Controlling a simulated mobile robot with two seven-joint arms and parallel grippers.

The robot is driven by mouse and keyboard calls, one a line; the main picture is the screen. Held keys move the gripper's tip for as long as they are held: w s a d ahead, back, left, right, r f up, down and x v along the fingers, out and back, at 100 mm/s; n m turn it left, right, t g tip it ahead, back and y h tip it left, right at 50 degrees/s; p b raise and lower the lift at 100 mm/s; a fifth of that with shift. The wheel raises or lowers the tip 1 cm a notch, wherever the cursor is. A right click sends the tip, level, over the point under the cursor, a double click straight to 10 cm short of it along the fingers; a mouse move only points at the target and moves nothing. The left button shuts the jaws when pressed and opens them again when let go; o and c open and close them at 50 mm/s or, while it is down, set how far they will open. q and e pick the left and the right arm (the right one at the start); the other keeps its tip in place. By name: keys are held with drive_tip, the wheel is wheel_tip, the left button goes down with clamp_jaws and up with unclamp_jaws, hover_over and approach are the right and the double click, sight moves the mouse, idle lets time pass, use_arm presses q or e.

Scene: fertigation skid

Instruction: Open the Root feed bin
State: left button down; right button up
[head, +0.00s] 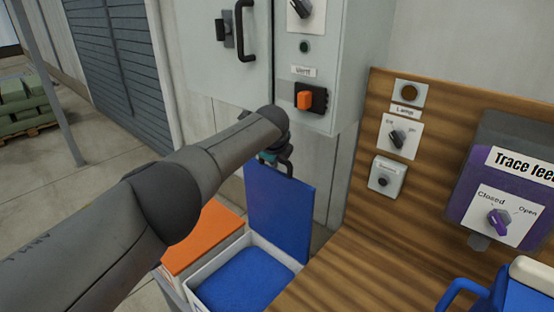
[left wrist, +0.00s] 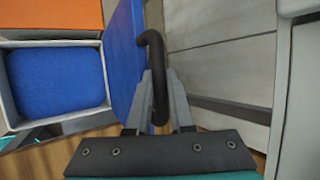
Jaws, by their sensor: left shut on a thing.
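A white-walled bin (head: 203,293) with blue contents (head: 245,278) stands beside the wooden bench, its blue lid (head: 278,212) raised nearly upright. The left wrist view shows the bin's rim (left wrist: 57,43), its blue contents (left wrist: 57,82) and the raised lid (left wrist: 122,60) edge-on. My left gripper (head: 276,158) is at the lid's top edge; in the left wrist view its fingers (left wrist: 160,100) are shut on the lid's dark curved handle (left wrist: 153,42). No label shows on this bin, so I cannot confirm it is the Root feed bin. My right gripper is out of view.
A closed orange lid (head: 203,238) lies beside the open bin. A grey cabinet (head: 345,60) stands behind my arm. The wooden panel (head: 357,170) carries switches and the purple Trace feed unit (head: 480,195). A blue jug (head: 520,297) stands at the lower right.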

use_arm(q)
drive_tip(key=shift+w+a+r, duration=0.1)
drive_tip(key=shift+r, duration=0.05)
drive_tip(key=c, duration=0.8)
unclamp_jaws()
drive_tip(key=shift+c, duration=0.2)
drive_tip(key=shift+o, duration=0.2)
drive_tip(key=shift+s, duration=0.2)
drive_tip(key=shift+s+r+p, duration=0.2)
drive_tip(key=shift+r+p, duration=0.15)
drive_tip(key=shift+p, duration=0.2)
drive_tip(key=p+v, duration=0.1)
drive_tip(key=v, duration=1.3)
drive_tip(key=shift+p, duration=0.35)
